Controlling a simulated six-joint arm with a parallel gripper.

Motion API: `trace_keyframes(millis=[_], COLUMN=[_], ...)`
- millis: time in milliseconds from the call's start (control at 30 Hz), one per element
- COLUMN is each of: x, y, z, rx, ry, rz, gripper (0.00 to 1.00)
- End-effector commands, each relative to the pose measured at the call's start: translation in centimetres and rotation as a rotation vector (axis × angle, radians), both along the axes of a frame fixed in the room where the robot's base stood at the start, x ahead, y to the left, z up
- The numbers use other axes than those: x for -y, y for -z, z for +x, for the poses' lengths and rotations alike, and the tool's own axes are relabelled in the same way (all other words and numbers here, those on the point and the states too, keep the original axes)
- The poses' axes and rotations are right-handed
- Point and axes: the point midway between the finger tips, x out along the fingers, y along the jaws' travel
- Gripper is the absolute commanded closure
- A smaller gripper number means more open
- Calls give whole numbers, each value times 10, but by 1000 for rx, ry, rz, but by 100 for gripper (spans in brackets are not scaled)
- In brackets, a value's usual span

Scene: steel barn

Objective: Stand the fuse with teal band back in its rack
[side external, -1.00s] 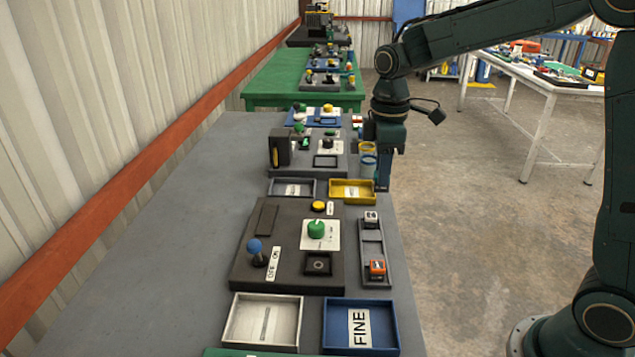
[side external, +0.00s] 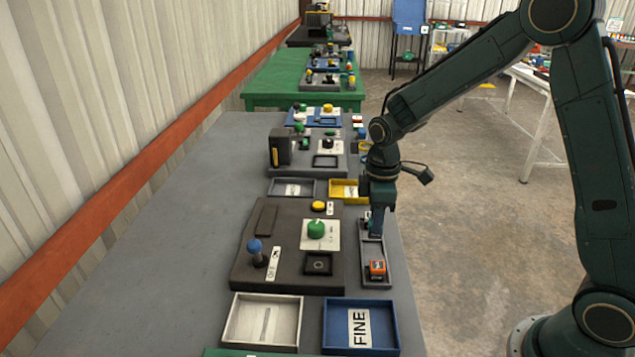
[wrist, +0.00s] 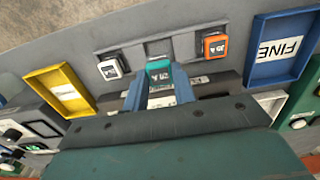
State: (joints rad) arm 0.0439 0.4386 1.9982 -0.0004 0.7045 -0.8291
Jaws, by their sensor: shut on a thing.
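The fuse with teal band (wrist: 159,71) is between the two blue fingers of my gripper (wrist: 158,80), which is shut on it. In the wrist view it is over the middle of the grey rack (wrist: 140,47), between a white-topped fuse (wrist: 110,69) and an orange fuse (wrist: 214,46). In the side view my gripper (side external: 376,232) points down at the rack (side external: 373,281), behind the orange fuse (side external: 377,268). The arm hides most of the rack's far end there. I cannot tell whether the teal fuse's lower end is inside the slot or above it.
A yellow tray (side external: 345,189) lies just beyond the rack and a blue tray marked FINE (side external: 388,343) on the near side. A dark panel with a green knob (side external: 316,229) and a blue-topped lever (side external: 254,247) stands to the left. The grey table's left side is clear.

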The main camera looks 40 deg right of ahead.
Motion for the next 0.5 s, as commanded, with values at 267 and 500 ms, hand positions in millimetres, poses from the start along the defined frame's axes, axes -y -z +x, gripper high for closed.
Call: trace_keyframes(millis=[267, 500], x=[0, 0], y=[29, 41], z=[-1, 0], rx=[-4, 0], ry=[0, 0], rz=[1, 0], gripper=[95, 95])
